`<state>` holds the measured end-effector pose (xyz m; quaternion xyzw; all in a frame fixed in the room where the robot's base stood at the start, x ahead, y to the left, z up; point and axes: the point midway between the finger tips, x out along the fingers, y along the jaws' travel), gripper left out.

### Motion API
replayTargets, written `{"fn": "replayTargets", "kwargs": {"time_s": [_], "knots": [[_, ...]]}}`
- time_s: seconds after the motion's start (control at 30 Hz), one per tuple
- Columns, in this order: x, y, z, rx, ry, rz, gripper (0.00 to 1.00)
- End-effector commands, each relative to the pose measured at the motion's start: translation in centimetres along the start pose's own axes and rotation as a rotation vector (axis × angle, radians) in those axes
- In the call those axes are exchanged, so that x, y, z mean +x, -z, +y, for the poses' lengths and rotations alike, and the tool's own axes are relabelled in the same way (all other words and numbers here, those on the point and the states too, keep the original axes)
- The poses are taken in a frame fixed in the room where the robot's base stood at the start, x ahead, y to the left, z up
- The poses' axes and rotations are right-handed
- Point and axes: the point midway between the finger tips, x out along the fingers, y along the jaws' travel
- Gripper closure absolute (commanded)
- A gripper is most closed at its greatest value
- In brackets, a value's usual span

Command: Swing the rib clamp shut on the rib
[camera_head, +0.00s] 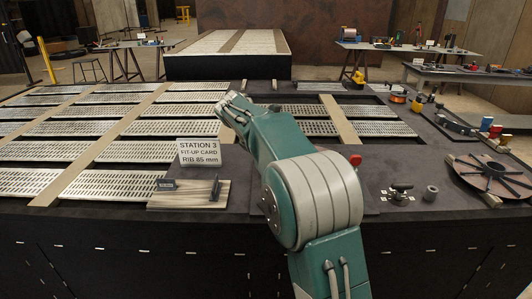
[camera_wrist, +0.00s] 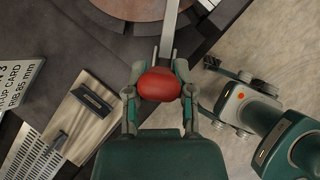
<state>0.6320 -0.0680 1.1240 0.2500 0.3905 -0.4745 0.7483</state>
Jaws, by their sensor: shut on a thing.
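In the wrist view my gripper (camera_wrist: 160,90) is shut on a rounded red knob (camera_wrist: 160,84), with one finger on each side. A straight grey metal bar (camera_wrist: 168,35) runs from beyond the knob to the top edge; it looks like the handle of the rib clamp. The clamp's jaw and the rib cannot be made out. In the head view my arm hides the gripper and the middle of the bench. A small red piece (camera_head: 355,160) shows just right of my arm; I cannot tell if it is the same knob.
The fit-up card (camera_head: 199,152) reads rib 85 mm and stands behind a wooden board (camera_head: 206,199) with dark blocks. To the right lie a small metal fixture (camera_head: 400,193), a grey ring (camera_head: 431,193) and a brown spoked disc (camera_head: 490,174). Slotted plates cover the bench's left.

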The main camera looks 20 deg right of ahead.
Motion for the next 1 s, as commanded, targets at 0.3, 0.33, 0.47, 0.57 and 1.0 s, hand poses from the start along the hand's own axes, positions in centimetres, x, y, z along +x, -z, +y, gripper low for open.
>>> {"fn": "replayTargets", "kwargs": {"time_s": [0.3,0.33,0.47,0.57,1.0], "knots": [[0.2,0.1,0.1,-0.001,-0.001,0.002,0.32],[0.2,0.1,0.1,-0.001,-0.001,0.001,0.32],[0.1,0.1,0.1,0.000,0.000,0.001,0.32],[0.1,0.1,0.0,0.000,0.000,0.000,0.32],[-5.8,0.1,0.2,-0.001,-0.004,-0.001,0.32]]}}
